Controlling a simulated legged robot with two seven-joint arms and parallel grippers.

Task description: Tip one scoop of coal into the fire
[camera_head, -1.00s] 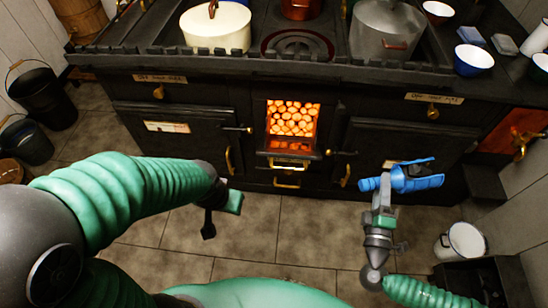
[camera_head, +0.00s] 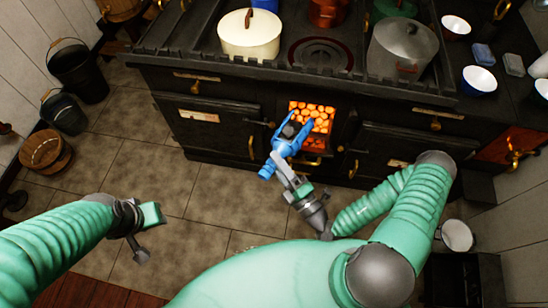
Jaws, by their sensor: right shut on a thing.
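The fire (camera_head: 322,114) glows orange in the open firebox in the middle of the black stove. My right gripper (camera_head: 296,180) is shut on a blue scoop (camera_head: 283,148) and holds it in front of the firebox, overlapping the left part of the opening in this view. A dark lump that looks like coal (camera_head: 290,131) shows in the scoop's pan. I cannot tell whether the scoop reaches inside the opening. My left gripper (camera_head: 142,240) hangs over the floor at the left, away from the stove, with nothing visible in it; its jaw gap is unclear.
A cream pot (camera_head: 249,36) and a grey pot (camera_head: 402,50) stand on the stove top (camera_head: 345,69). Black buckets (camera_head: 78,72) and a wooden tub (camera_head: 47,151) stand at the left. A white pail (camera_head: 457,236) and a dark box (camera_head: 463,280) are at the lower right. The tiled floor (camera_head: 150,180) is clear.

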